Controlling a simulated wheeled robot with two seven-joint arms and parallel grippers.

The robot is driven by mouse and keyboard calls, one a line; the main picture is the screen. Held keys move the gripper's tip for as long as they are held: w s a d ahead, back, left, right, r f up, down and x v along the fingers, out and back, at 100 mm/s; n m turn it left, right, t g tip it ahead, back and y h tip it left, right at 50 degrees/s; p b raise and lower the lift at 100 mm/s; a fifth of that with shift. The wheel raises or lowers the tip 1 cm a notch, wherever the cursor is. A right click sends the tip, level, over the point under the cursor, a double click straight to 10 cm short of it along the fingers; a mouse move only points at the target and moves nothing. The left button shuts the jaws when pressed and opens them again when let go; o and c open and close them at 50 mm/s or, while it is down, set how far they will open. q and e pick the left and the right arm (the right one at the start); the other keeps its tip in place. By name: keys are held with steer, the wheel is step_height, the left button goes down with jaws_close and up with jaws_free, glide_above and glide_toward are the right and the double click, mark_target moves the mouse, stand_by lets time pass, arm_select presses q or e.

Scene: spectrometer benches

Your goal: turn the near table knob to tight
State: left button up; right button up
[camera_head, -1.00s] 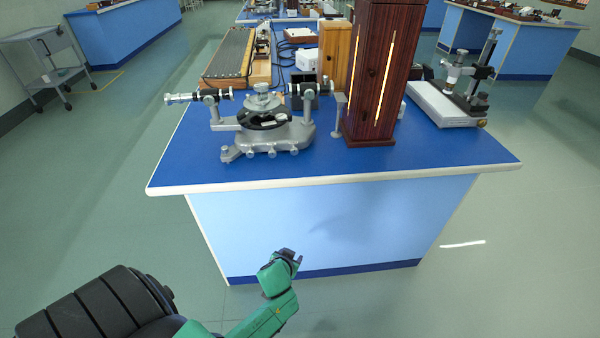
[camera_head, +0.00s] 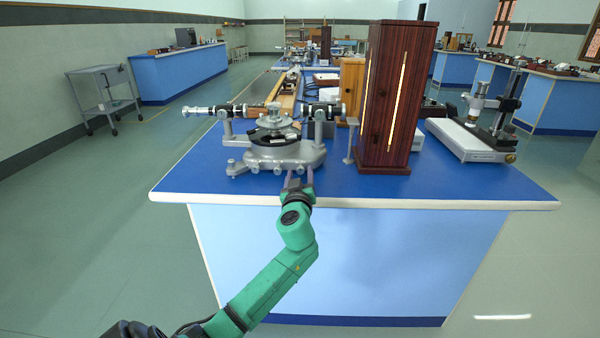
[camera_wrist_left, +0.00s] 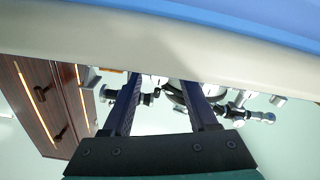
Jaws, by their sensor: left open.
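The grey spectrometer (camera_head: 275,152) stands on the near blue bench (camera_head: 430,187), its round table above a wide metal base. Small knobs sit low around the base; I cannot tell which is the near table knob, and my gripper partly covers the base's front right. My left gripper (camera_head: 300,176) is open and empty at the bench's front edge, pointing at the base. In the left wrist view its two fingers (camera_wrist_left: 160,80) are spread apart, with spectrometer parts (camera_wrist_left: 178,92) behind them. No contact with a knob is visible. My right gripper is not in view.
A tall dark wooden lamp housing (camera_head: 394,95) with a glowing slit stands right of the spectrometer. A microscope-like instrument (camera_head: 475,130) is farther right. The bench's pale front edge (camera_wrist_left: 200,45) runs close to the gripper. The blue top's front left is clear.

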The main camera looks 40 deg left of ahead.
arm_select(q)
steer(key=shift+w+a, duration=0.35)
steer(key=shift+w, duration=0.1)
jaws_close()
